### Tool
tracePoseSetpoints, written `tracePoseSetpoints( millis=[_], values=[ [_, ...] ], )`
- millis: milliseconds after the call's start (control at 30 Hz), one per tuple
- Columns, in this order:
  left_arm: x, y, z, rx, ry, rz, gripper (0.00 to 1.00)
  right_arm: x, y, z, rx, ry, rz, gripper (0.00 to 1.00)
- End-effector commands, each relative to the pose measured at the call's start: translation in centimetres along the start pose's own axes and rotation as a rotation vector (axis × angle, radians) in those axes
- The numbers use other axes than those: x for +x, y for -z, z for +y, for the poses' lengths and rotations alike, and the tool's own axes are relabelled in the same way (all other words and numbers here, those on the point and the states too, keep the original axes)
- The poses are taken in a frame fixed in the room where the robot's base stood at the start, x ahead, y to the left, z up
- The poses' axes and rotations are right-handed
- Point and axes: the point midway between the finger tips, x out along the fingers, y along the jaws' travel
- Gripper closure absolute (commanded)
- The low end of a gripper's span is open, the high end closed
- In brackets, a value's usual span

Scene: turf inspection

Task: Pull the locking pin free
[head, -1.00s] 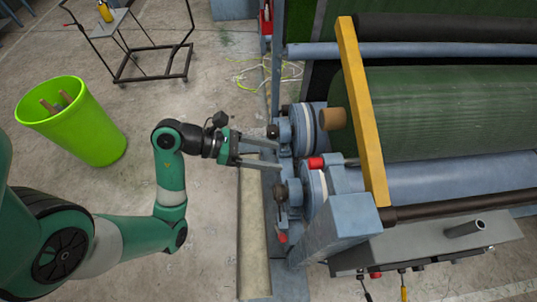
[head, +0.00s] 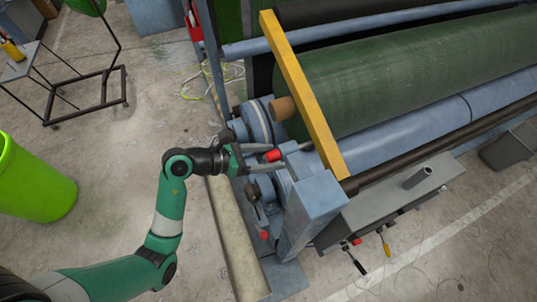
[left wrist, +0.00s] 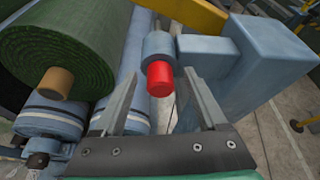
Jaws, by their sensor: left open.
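The locking pin appears to be the red-ended cylinder (head: 272,155) on the side of the blue machine frame. In the left wrist view its red end (left wrist: 160,79) faces me, seated in a blue round housing (left wrist: 158,45). My left gripper (head: 266,156) is open, with its fingers pointing at the red end. In the left wrist view the fingertips (left wrist: 166,74) are on either side of the red end, with gaps visible. Whether the fingers reach past its face is hard to tell. My right gripper is in neither view.
A yellow bar (head: 304,91) crosses above the green turf roll (head: 400,75). A blue upright block (head: 317,197) stands right of the pin. A wooden roll core (head: 284,108) sticks out nearby. Bare concrete floor (head: 125,165) lies to the left, with a lime bin (head: 30,185).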

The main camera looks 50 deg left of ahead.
Motion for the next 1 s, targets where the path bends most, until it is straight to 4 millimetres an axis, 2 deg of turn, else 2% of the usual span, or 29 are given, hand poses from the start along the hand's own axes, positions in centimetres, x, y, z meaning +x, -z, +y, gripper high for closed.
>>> tracePoseSetpoints(
  millis=[200,600,767,800,1000],
  values=[
    [0.02,-0.01,0.00,0.000,0.000,0.000,0.27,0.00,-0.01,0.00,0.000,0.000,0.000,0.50],
    [-0.02,-0.02,0.00,0.000,0.000,0.000,0.99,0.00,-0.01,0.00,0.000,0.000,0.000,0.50],
    [-0.02,-0.03,0.00,0.000,0.000,-0.001,1.00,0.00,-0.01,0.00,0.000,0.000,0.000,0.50],
    [-0.02,-0.03,0.00,0.000,0.000,-0.001,0.66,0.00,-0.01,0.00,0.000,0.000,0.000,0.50],
    [-0.02,-0.03,0.00,0.000,0.000,-0.001,1.00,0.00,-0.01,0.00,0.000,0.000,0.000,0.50]
  ],
)
